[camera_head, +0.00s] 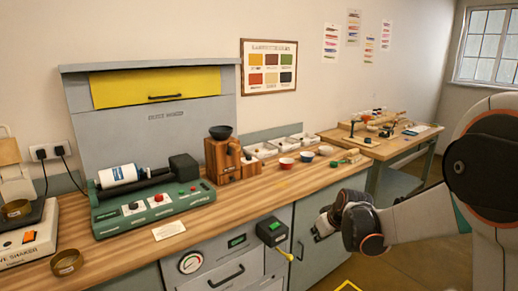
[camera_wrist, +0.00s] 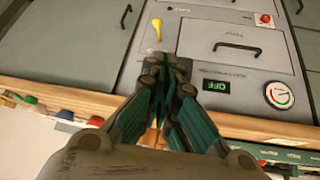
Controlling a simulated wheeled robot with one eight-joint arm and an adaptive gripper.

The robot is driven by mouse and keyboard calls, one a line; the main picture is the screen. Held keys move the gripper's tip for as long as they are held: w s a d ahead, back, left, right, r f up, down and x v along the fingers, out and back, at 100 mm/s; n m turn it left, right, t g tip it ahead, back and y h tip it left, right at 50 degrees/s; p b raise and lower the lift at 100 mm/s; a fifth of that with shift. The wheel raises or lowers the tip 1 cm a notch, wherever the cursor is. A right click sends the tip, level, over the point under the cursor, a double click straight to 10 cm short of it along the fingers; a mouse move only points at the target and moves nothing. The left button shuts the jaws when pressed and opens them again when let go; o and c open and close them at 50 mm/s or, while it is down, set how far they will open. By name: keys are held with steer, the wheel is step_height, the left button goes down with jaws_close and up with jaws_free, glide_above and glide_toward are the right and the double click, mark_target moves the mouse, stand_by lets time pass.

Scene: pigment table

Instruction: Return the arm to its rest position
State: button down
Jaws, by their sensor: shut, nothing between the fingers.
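My arm (camera_head: 415,217) reaches in from the right in the head view, in front of the grey cabinet. My gripper (camera_head: 322,225) is at its end, low beside the cabinet door and below the worktop edge. In the wrist view my gripper (camera_wrist: 166,68) has its fingers together with nothing between them. There the cabinet front appears upside down behind the fingers, and a yellow key-like handle (camera_wrist: 157,28) shows just beyond the tips. I cannot tell whether the gripper touches the cabinet.
The wooden worktop (camera_head: 240,203) carries a green roller machine (camera_head: 150,207), a wooden grinder (camera_head: 222,158) and small bowls. A second table (camera_head: 385,150) stands behind right.

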steer(key=s+r+m+h, duration=0.1)
steer(key=s+r, duration=0.5)
steer(key=s, duration=0.2)
steer(key=s+r+m, duration=0.1)
steer(key=s+r, duration=0.4)
steer(key=s, duration=0.4)
steer(key=s+m+h, duration=0.1)
steer(key=s+m, duration=0.1)
steer(key=s, duration=1.5)
steer(key=shift+s+d+m+t, duration=0.3)
steer(key=shift+s+d+t, duration=0.05)
steer(key=shift+t, duration=0.05)
